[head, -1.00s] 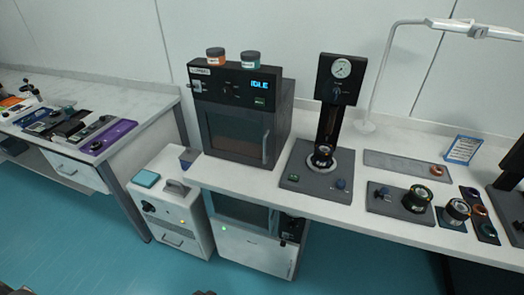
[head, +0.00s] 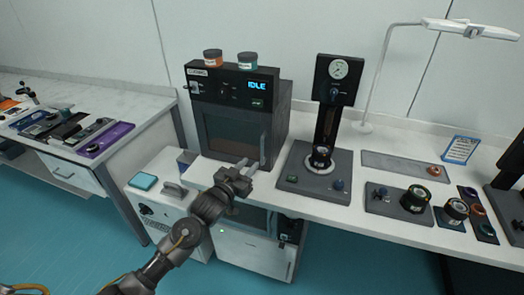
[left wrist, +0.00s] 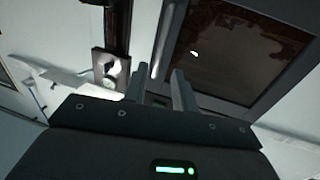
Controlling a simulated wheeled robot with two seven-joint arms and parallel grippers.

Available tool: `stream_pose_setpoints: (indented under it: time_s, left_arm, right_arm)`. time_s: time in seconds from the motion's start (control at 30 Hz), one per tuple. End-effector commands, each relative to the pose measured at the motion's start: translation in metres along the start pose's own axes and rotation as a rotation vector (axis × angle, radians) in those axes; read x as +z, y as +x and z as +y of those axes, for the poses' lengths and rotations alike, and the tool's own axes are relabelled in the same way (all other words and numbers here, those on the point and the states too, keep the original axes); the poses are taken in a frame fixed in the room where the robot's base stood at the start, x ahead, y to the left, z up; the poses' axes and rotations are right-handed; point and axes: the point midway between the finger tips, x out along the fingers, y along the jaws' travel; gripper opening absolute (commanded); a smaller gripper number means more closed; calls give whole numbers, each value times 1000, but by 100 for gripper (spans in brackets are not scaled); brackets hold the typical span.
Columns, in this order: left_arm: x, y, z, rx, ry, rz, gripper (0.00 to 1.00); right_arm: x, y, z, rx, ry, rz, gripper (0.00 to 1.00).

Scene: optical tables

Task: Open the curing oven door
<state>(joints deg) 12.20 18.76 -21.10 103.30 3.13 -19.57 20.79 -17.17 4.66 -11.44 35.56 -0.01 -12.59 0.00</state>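The curing oven (head: 238,88) stands on the bench with a lit IDLE display. Its dark-windowed door (head: 232,130) is shut. The upright door handle (head: 263,148) is at the door's right edge. My left gripper (head: 244,166) is in front of the lower door, just left of and below the handle in the head view. In the left wrist view the two fingers (left wrist: 160,88) are apart with nothing held. The pale handle bar (left wrist: 161,42) shows ahead, in line with the gap between them. Contact cannot be told. My right gripper is not in view.
Two jars (head: 213,57) stand on the oven. A gauge press (head: 325,120) stands close to its right. A white cabinet (head: 165,190) is below left, and another unit (head: 255,245) is under the bench. Floor in front is clear.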

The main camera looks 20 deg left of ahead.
Motion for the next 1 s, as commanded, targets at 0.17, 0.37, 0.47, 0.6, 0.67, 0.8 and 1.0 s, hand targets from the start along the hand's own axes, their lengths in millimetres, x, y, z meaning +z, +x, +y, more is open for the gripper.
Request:
stream_pose_setpoints:
  time_s: [0.17,0.37,0.47,0.6,0.67,0.8,1.0]
  left_arm:
    - [-4,35,0,0,0,1,28]
    - [-2,70,0,-1,1,-1,28]
    - [-1,81,0,-1,1,-2,28]
    - [0,91,0,0,1,-1,28]
    - [0,92,0,0,1,-2,28]
    - [0,93,0,0,1,-1,28]
    - [0,93,0,0,1,-1,18]
  right_arm:
    - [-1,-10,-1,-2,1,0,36]
    - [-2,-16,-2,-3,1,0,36]
    - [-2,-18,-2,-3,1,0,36]
    - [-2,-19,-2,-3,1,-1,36]
    - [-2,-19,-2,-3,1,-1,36]
    - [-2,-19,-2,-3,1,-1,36]
    - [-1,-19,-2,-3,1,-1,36]
